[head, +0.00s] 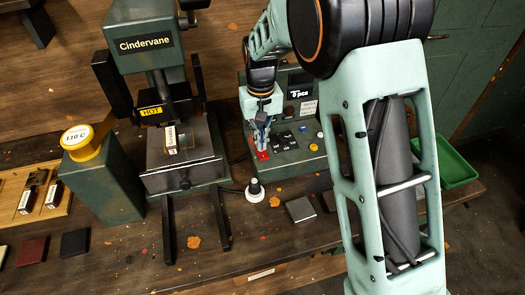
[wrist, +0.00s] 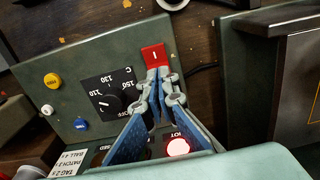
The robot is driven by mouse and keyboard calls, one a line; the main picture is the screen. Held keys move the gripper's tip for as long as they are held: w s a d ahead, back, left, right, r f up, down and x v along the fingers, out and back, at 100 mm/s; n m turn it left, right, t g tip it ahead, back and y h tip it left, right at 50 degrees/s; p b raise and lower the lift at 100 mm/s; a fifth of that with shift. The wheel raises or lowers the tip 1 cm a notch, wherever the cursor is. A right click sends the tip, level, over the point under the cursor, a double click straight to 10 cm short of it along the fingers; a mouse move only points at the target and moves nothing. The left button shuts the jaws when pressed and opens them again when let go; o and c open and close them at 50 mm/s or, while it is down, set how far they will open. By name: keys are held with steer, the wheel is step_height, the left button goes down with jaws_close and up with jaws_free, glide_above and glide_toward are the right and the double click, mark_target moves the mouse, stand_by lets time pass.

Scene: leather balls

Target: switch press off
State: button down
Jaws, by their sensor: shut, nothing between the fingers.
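The press (head: 140,35) labelled "Cindervane" stands left of the control box (head: 312,150) in the head view. A red rocker switch (wrist: 153,55) marked with a white line sits at the panel's edge in the wrist view; in the head view a little of the red (head: 262,156) shows below my fingers. My gripper (head: 262,143) is shut and empty, pointing down at this switch. In the wrist view its fingertips (wrist: 164,77) are at the switch's near edge; I cannot tell whether they touch it. A round lamp (wrist: 178,147) glows pinkish white.
A dial (wrist: 113,98) and yellow (wrist: 52,81), white and blue buttons share the panel. A yellow "HOT" sign (head: 151,111) is on the press. A yellow-capped green block (head: 100,180) stands at left. A green tray (head: 455,165) lies behind my arm.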

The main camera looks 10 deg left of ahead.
steer(key=shift+r+p, duration=1.9)
steer(key=shift+r, duration=1.15)
